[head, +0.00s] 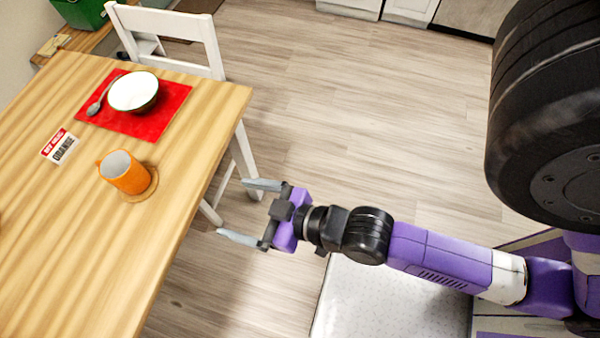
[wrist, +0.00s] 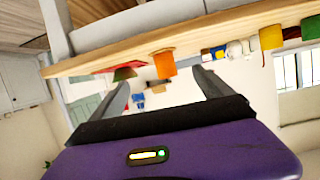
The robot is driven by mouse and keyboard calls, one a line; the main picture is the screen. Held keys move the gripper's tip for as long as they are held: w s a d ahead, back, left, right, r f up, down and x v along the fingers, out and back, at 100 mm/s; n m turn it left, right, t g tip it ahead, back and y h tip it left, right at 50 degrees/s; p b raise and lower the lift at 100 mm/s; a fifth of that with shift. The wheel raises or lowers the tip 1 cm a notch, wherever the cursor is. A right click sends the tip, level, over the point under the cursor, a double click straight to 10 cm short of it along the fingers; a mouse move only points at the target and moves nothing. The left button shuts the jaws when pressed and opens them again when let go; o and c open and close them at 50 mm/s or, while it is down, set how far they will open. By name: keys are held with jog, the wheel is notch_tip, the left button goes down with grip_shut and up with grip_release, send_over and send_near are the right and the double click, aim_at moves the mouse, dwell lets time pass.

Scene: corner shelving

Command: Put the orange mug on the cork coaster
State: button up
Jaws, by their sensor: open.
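The orange mug (head: 124,173) stands upright on the wooden table, its handle toward the left. The round cork coaster (head: 150,188) shows around the mug's base, and the mug appears to stand on it. My gripper (head: 233,208) is open and empty, out beyond the table's right edge, apart from the mug. In the wrist view, which is turned nearly upside down, the orange mug (wrist: 164,65) shows between the two fingers of my gripper (wrist: 160,84), some way ahead.
A white bowl (head: 133,91) and a spoon (head: 97,101) lie on a red mat (head: 160,118) behind the mug. A red and white card (head: 60,147) lies to its left. A white chair (head: 190,28) stands at the far side.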

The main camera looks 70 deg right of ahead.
jog(key=r+v, duration=0.2)
jog(key=v, duration=1.2)
jog(key=shift+d+r+n+t, duration=0.15)
jog(key=shift+d+n+t, duration=0.15)
jog(key=shift+d+n, duration=0.15)
